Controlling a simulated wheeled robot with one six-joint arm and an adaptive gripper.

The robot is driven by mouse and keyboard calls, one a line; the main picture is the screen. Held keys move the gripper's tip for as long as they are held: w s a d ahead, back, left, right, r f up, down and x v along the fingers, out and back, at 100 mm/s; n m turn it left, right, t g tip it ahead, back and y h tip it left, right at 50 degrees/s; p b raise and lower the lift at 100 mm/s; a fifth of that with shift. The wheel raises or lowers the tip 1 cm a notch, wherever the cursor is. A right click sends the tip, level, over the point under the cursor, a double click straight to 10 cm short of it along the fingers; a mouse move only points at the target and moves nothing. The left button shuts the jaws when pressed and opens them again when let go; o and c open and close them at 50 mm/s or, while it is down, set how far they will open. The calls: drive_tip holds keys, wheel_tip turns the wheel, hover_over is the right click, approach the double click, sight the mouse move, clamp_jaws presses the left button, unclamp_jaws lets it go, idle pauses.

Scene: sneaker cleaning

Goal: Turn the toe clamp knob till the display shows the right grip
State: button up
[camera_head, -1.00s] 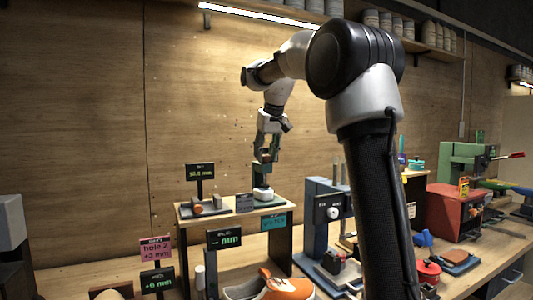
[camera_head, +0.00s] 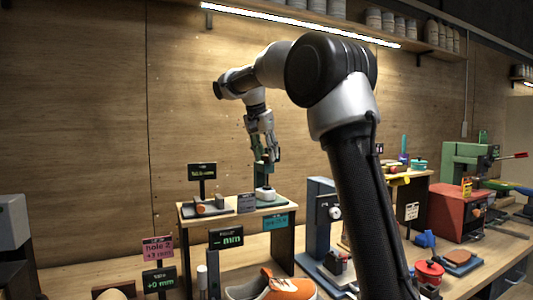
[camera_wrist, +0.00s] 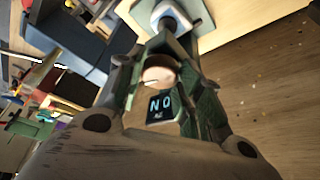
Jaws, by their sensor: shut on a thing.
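My gripper (camera_head: 264,160) points down over a white round base (camera_head: 265,193) on the small raised stand. In the wrist view its green fingers (camera_wrist: 165,45) are shut on a round copper-coloured knob (camera_wrist: 158,75) with a dark mark. A small black display (camera_wrist: 160,107) beside the knob reads "NO", with smaller text below that is hard to read. The white base also shows beyond the fingertips (camera_wrist: 178,14). The fingers hide the knob's sides. A black display (camera_head: 202,170) on a post at the stand's left has small green text, too small to read.
A grey holder with a copper cylinder (camera_head: 198,209) sits on the stand's left. An orange sneaker (camera_head: 290,289) lies below, near a "mm" display (camera_head: 226,238). A blue upright fixture (camera_head: 318,230) stands to the right, partly behind my arm. The wall behind is clear.

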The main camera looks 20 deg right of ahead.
drive_tip(key=m, duration=0.2)
drive_tip(key=m+g, duration=0.1)
drive_tip(key=m, duration=0.1)
drive_tip(key=m+g, duration=0.1)
drive_tip(key=m, duration=0.1)
drive_tip(key=shift+w+m+h, duration=0.3)
drive_tip(key=shift+h, duration=0.1)
drive_tip(key=m+g, duration=0.1)
drive_tip(key=m, duration=0.2)
drive_tip(key=m+g, duration=0.1)
drive_tip(key=m, duration=0.2)
drive_tip(key=shift+w+g+y, duration=0.2)
drive_tip(key=shift+g+y, duration=0.1)
drive_tip(key=shift+g, duration=0.1)
drive_tip(key=shift+m, duration=0.3)
drive_tip(key=o, duration=1)
drive_tip(key=shift+o, duration=0.2)
